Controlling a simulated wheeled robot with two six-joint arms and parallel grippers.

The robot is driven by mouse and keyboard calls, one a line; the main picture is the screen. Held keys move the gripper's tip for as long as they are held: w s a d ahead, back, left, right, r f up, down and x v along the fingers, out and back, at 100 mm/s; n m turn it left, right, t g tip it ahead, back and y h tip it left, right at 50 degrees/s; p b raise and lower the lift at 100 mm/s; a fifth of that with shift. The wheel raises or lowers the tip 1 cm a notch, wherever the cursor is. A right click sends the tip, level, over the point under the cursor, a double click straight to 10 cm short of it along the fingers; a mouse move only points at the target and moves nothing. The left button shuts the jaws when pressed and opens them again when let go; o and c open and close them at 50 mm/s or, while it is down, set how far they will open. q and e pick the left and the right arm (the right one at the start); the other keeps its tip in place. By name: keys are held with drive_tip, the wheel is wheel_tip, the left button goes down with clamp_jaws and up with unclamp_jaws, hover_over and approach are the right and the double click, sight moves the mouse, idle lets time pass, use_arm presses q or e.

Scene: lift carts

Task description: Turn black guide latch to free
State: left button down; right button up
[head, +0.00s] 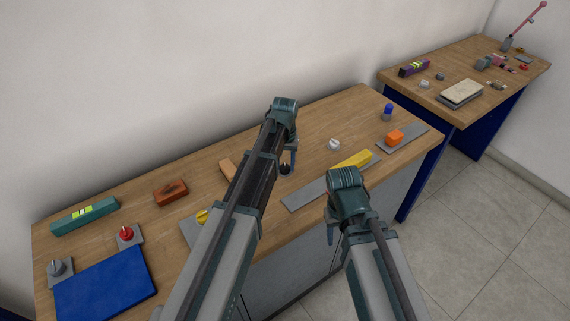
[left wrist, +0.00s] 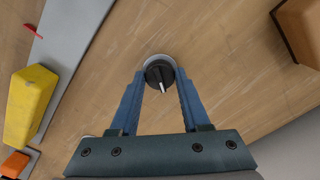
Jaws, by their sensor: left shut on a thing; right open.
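The black guide latch (left wrist: 158,73) is a round black knob with a pale pointer and a light round base on the wooden bench. In the left wrist view its pointer is towards the bottom of the picture. My left gripper (head: 288,163) reaches down over the bench, and its two blue fingers are shut on the knob, one on each side. In the head view the latch is mostly hidden by my left gripper. My right gripper (head: 331,231) is open and empty, pointing down by the bench's front edge.
A yellow block (head: 352,160) lies on a grey strip (head: 303,194) to the right. A wooden block (head: 170,193) and a red knob (head: 126,233) are at left.

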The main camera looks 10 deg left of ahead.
sight(285, 165)
use_arm(q)
drive_tip(key=m, duration=0.5)
drive_tip(key=shift+m, duration=0.3)
drive_tip(key=m, duration=0.5)
drive_tip(key=shift+m, duration=0.4)
drive_tip(key=shift+c, duration=1.9)
unclamp_jaws()
wheel_tip(285, 165, up, 14)
drive_tip(key=p, duration=1.4)
